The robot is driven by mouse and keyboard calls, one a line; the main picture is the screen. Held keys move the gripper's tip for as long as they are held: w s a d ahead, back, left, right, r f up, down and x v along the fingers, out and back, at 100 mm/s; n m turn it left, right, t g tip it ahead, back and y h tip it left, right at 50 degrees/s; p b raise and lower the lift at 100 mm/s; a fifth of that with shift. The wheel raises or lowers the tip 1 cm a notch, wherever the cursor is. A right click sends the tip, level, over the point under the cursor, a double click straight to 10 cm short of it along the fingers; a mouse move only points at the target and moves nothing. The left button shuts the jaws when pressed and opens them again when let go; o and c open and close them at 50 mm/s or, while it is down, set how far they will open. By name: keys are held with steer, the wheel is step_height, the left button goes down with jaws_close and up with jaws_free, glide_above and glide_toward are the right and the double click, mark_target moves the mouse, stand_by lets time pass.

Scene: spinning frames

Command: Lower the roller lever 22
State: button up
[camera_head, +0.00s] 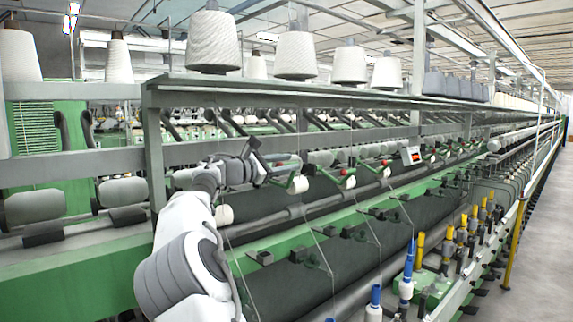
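Several roller levers with red ends and green bodies stand in a row along the spinning frame. The nearest roller lever (294,178) is just right of my gripper, with a white roller by it. Others are farther along, such as a second roller lever (345,178) and a third roller lever (384,168). No number 22 is readable on any of them. My gripper (262,165) is at the end of my white and grey arm, beside the red end of the nearest lever. It is too small to tell whether it touches the lever or is open or shut.
A grey shelf (300,89) with large white yarn cones (213,42) runs above the levers. A grey post (155,150) stands left of my gripper. Thin wires and yarns hang in front of the machine. Yellow and blue spindles (407,268) line the lower right. The aisle floor (535,255) is clear.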

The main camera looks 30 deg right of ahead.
steer(key=shift+o, duration=0.3)
steer(key=shift+a, duration=0.1)
steer(key=shift+a, duration=0.25)
steer(key=s+a+b, duration=0.1)
steer(key=s+a, duration=0.1)
steer(key=a, duration=1.4)
steer(key=shift+s+a+b, duration=0.25)
steer(key=shift+a+b, duration=0.05)
steer(key=shift+b, duration=0.05)
steer(key=shift+s, duration=0.1)
